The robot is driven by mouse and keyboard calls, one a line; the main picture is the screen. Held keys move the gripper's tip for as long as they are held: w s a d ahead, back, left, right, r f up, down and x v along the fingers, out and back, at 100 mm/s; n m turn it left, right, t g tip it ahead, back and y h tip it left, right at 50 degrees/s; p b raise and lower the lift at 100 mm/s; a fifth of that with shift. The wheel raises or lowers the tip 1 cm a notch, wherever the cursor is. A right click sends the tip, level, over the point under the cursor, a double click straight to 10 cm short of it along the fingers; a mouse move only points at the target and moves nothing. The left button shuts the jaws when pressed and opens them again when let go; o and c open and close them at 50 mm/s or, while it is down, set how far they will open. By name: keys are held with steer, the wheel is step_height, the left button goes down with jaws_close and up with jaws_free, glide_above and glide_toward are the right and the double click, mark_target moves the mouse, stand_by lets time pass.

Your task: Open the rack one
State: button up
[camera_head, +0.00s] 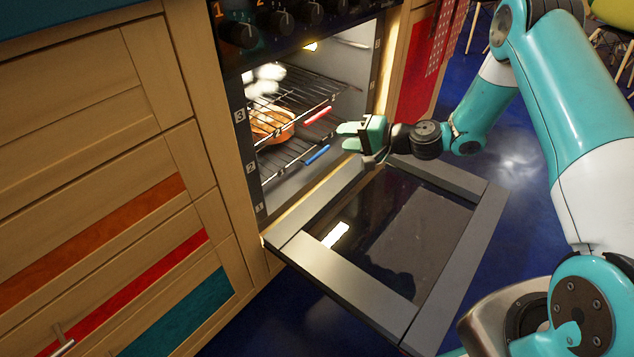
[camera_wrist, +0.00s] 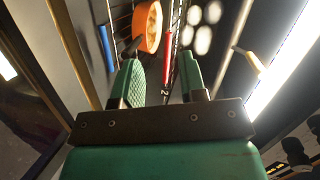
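The oven (camera_head: 285,95) is open, with wire racks inside and level marks 3, 2 and 1 on its frame. An upper rack has a red handle (camera_head: 317,115) at its front; a lower rack has a blue handle (camera_head: 317,155). My gripper (camera_head: 346,136) is open and empty just outside the oven, close to both handles. In the wrist view, the red handle (camera_wrist: 167,62) appears between my fingers (camera_wrist: 160,78), with no clear contact. The blue handle (camera_wrist: 106,48) is left of the fingers there. I cannot tell which rack is called one.
The oven door (camera_head: 385,235) is folded down flat below my gripper. A round orange item (camera_head: 270,123) lies inside on a rack, also seen in the wrist view (camera_wrist: 148,27). White round shapes (camera_head: 264,80) are above it. Wooden drawers (camera_head: 100,150) stand left.

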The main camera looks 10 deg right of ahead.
mark_target(317, 154)
steer(key=d+f+m+t+b, duration=0.1)
steer(key=d+f, duration=0.1)
steer(key=f, duration=0.2)
steer(key=d+f+m+t+h+b, duration=0.1)
steer(key=d+f+m, duration=0.1)
steer(key=f, duration=0.3)
steer(key=w+d+f+m+t+b, duration=0.1)
steer(key=f+b, duration=0.1)
steer(key=f, duration=0.2)
steer(key=shift+d+f+h, duration=0.2)
steer(key=shift+d+h, duration=0.2)
steer(key=shift+w+a+f, duration=0.1)
steer(key=shift+w+f, duration=0.05)
steer(key=shift+w, duration=0.05)
steer(key=b+x, duration=0.7)
steer(key=x, duration=0.8)
steer(key=shift+w+a, duration=0.25)
steer(key=shift+w, duration=0.1)
steer(key=shift+w+a, duration=0.25)
steer(key=shift+w, duration=0.15)
jaws_close()
